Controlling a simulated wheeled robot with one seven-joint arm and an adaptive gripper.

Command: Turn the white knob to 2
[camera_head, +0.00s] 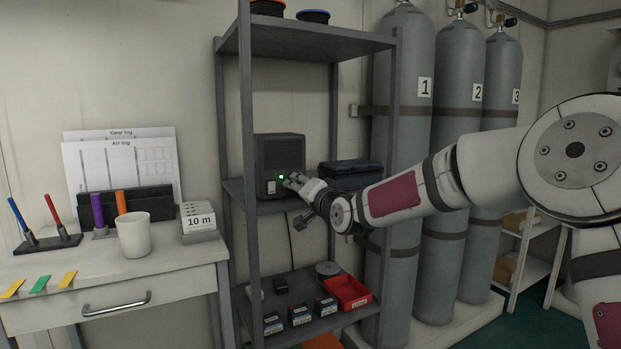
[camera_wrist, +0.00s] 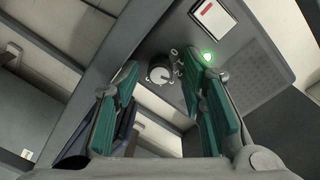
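A dark grey box (camera_head: 280,160) stands on the middle shelf of the rack. Its front carries a lit green lamp (camera_head: 281,177) and a white switch plate (camera_head: 271,187). In the head view my gripper (camera_head: 290,181) is at the box front and hides the knob. I cannot read the knob's setting.
Rack posts (camera_head: 247,120) stand close beside the box. A dark case (camera_head: 350,175) sits right of it on the same shelf. Numbered grey cylinders (camera_head: 400,80) stand at right. A desk with a white mug (camera_head: 134,235) is at left.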

